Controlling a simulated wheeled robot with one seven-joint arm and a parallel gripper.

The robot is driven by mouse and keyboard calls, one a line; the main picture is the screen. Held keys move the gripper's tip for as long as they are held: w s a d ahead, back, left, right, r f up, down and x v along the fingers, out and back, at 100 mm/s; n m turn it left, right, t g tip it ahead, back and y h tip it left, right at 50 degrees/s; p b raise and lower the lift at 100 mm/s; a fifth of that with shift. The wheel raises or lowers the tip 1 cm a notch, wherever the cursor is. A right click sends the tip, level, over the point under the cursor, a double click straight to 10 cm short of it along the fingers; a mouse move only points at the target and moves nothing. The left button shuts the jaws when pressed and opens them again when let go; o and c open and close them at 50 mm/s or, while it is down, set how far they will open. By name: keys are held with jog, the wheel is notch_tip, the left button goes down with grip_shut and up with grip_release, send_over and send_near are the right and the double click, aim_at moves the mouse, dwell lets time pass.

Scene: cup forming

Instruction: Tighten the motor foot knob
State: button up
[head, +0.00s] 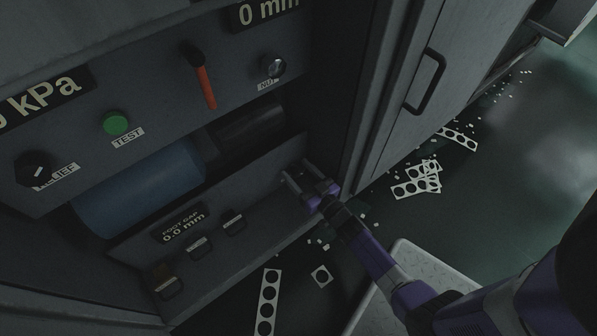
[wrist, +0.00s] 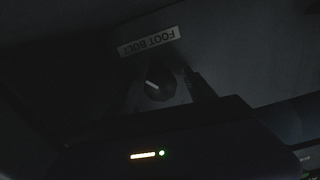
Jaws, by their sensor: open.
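In the wrist view a small dark round knob (wrist: 157,84) with a pale pointer line sits under an upside-down label (wrist: 150,41) reading FOOT BOLT. My gripper (head: 298,176) is at the right end of the low panel in the head view, its fingers spread and pointing at the panel. In the wrist view the knob shows between my two open fingers; the picture is too dark to tell whether they touch it. The knob is not distinguishable in the head view. The foot gap display (head: 184,224) reads 0.0 mm.
A blue cylinder (head: 150,185) lies behind the low panel. Above are a green TEST button (head: 116,123), a RELIEF knob (head: 36,168), an orange-red lever (head: 205,88) and a NUT knob (head: 271,66). Perforated strips (head: 417,178) and scraps lie on the floor. A handled door (head: 425,80) stands right.

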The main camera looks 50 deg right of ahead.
jog(key=c, duration=1.4)
jog(key=shift+o, duration=0.2)
jog(key=shift+m, duration=0.3)
jog(key=m, duration=0.3)
jog(key=shift+m, duration=0.3)
jog(key=m, duration=0.5)
jog(key=m+b, duration=0.1)
jog(key=m, duration=0.4)
jog(key=shift+f+m+b, duration=0.1)
jog(key=shift+m+b, duration=0.2)
jog(key=shift+m, duration=0.1)
jog(key=shift+m+b, duration=0.8)
jog(key=shift+m, duration=1.5)
